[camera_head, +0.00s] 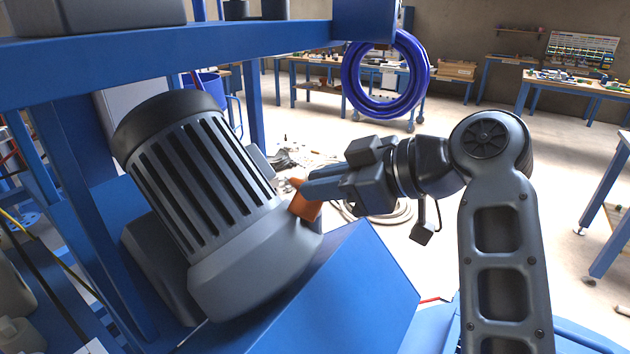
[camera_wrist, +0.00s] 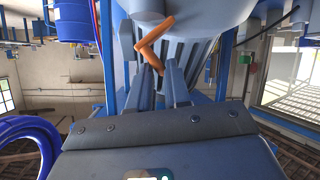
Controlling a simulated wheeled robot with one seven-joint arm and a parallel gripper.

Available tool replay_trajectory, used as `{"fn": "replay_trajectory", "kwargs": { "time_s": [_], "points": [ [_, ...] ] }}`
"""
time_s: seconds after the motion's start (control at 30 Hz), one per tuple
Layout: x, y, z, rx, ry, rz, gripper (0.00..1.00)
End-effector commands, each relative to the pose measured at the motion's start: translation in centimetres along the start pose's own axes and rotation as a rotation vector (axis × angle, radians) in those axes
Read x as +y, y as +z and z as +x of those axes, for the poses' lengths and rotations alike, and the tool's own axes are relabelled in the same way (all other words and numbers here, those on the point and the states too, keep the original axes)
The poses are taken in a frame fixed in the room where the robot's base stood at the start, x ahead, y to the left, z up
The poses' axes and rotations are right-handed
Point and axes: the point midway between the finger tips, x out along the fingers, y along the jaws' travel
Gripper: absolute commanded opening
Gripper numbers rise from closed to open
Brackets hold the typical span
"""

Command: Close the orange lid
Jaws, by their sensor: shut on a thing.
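The orange lid (camera_head: 305,206) is a small angular orange piece at the right side of a grey finned motor (camera_head: 215,190). My gripper (camera_head: 303,189) reaches in from the right, and its fingers are shut on the lid. In the wrist view the orange lid (camera_wrist: 155,44) shows as a bent orange piece at the tips of my gripper (camera_wrist: 155,68), with the motor (camera_wrist: 190,50) behind it. The fingers hide part of the lid in the head view. I cannot tell its exact hinge position.
A blue machine housing (camera_head: 350,285) lies below the motor and gripper. A blue frame beam (camera_head: 170,50) crosses overhead, with a coiled blue hose (camera_head: 352,75) hanging from the frame. Open floor and blue workbenches (camera_head: 570,82) lie beyond, to the right.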

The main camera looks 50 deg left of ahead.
Motion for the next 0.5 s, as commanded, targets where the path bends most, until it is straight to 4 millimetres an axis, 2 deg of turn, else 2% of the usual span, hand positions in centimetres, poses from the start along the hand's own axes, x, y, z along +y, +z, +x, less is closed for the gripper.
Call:
{"fn": "replay_trajectory", "kwargs": {
  "time_s": [0.03,0.5],
  "points": [
    [0.2,0.6,0.1,-0.001,-0.026,0.048,0.00],
    [2.4,2.0,0.6,0.075,-0.206,0.437,0.00]
  ]
}}
